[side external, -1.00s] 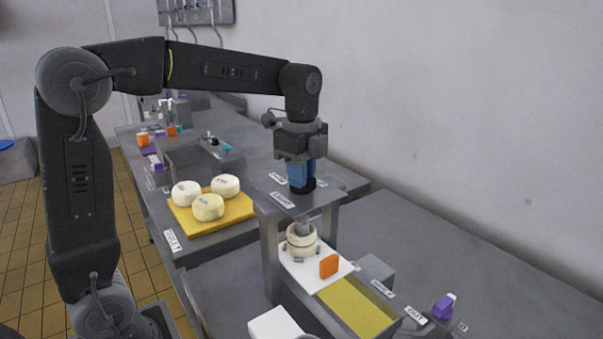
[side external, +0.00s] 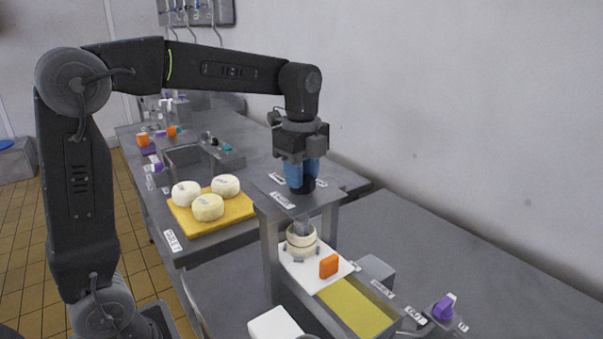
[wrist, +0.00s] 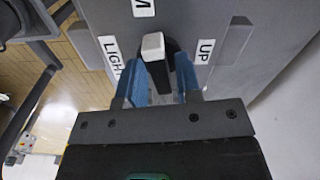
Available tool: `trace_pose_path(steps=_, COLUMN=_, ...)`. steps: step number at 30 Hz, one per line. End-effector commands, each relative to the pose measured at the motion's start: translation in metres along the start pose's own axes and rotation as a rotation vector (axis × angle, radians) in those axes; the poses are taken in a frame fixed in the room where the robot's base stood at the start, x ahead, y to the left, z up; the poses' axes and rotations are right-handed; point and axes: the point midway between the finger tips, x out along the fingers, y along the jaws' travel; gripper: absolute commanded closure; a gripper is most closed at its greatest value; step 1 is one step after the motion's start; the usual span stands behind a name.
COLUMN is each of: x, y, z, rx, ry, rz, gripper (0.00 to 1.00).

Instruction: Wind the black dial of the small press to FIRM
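The small press (side external: 325,200) stands in the right half of the side view, with its flat grey top plate (wrist: 225,75) under my gripper. The black dial (wrist: 158,75) sits upright on that plate and has a pale end (wrist: 153,46). My gripper (side external: 302,184) points straight down over the dial. Its blue fingers (wrist: 160,80) stand on both sides of the dial and appear shut on it. White labels on the plate read LIGHT (wrist: 111,54) and UP (wrist: 205,51). A third label (wrist: 143,7) is cut off at the top of the wrist view; the pale end lies near it.
A pale round mould (side external: 301,240) and an orange block (side external: 328,266) sit on a white board below the plate. Several cheeses rest on a yellow board (side external: 240,210) to the left. A purple knob (side external: 444,307) stands on the counter at right.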

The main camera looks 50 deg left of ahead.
Motion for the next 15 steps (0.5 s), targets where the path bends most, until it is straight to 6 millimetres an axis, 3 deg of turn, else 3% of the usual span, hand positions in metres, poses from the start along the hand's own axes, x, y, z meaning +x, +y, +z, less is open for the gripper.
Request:
trace_pose_path(steps=3, x=0.001, y=0.000, z=0.000, rx=-0.001, ry=0.000, rz=0.002, gripper=0.57)
trace_pose_path(steps=11, x=0.000, y=0.000, z=0.000, rx=-0.003, ry=-0.001, rz=0.003, gripper=0.57)
trace_pose_path(steps=15, x=-0.012, y=-0.001, z=0.000, rx=-0.003, ry=-0.001, rz=0.000, gripper=0.57)
